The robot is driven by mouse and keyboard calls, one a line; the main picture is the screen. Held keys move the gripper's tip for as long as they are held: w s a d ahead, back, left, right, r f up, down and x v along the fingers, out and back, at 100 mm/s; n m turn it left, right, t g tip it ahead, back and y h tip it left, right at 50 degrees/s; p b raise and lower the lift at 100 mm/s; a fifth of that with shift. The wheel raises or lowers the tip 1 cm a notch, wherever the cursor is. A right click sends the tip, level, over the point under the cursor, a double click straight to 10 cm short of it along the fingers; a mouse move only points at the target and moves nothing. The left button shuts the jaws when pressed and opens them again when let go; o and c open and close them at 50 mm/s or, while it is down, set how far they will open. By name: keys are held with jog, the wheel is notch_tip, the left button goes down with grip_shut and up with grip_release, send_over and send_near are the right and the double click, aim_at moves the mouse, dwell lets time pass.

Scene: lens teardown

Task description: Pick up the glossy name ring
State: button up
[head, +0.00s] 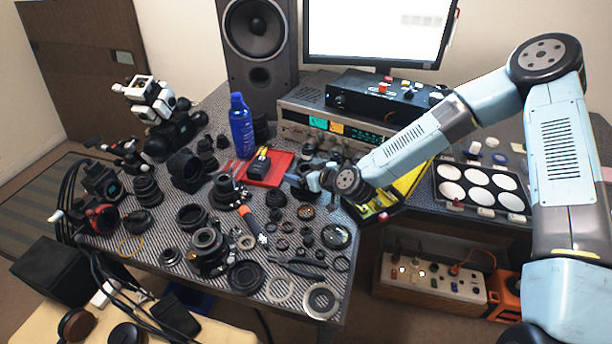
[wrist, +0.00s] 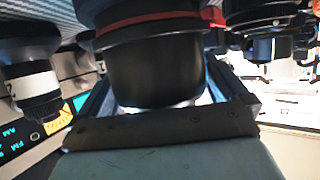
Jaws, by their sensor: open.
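Several rings lie on the patterned table. A dark ring with a detailed face (head: 336,236) lies right of centre, and a thin dark ring (head: 342,264) lies near the right edge. A pale wide ring (head: 320,301) and a pale thin ring (head: 279,290) lie at the front. I cannot tell which is the glossy name ring. My gripper (head: 303,182) is low over the table's back right part, behind these rings. In the wrist view my open gripper (wrist: 165,95) has a black barrel (wrist: 155,70) with a red band in front of or between its jaws; contact is unclear.
Lenses and barrels (head: 208,248) crowd the table's left and middle. A blue bottle (head: 241,125) and a red tray (head: 266,168) stand behind. Equipment (head: 335,122) lines the back. A tray of white discs (head: 480,186) is at right.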

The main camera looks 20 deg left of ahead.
jog(key=shift+a, duration=0.1)
jog(key=c, duration=0.8)
jog(key=shift+r, duration=0.1)
